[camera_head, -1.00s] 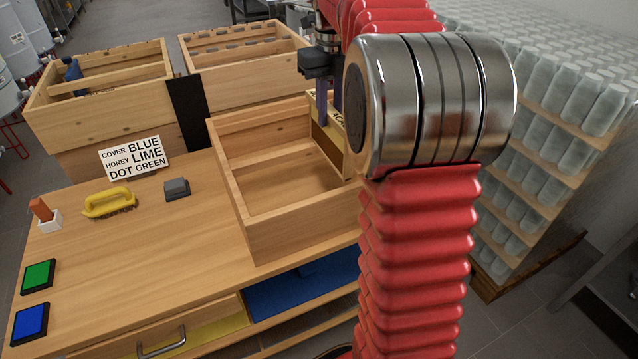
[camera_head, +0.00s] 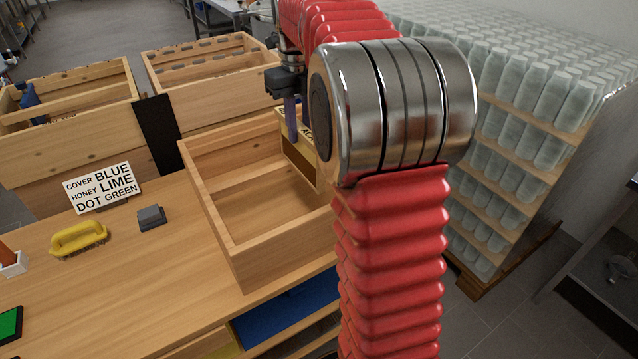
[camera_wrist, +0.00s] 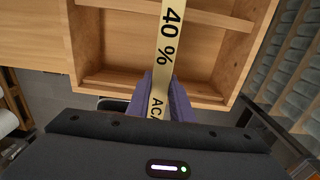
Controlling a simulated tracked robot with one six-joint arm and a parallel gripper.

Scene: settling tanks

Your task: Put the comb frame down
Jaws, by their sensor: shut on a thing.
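The comb frame (camera_head: 300,160) is pale wood, its top bar lettered; in the wrist view its bar (camera_wrist: 170,32) reads "40 %" and part of another word. My gripper (camera_head: 291,118) has purple fingers, also in the wrist view (camera_wrist: 160,100), and is shut on the near end of this bar. The frame is at the right side of an open wooden box (camera_head: 285,262), also in the wrist view (camera_wrist: 232,62). My arm hides part of the frame and the box's right side. I cannot tell whether the frame touches the box.
A sign (camera_head: 104,187), a yellow-handled brush (camera_head: 78,238) and a grey block (camera_head: 151,217) are on the bench left of the box. Two more wooden boxes (camera_head: 70,145) (camera_head: 215,95) stand behind. A tall rack of jars (camera_head: 520,130) is at the right.

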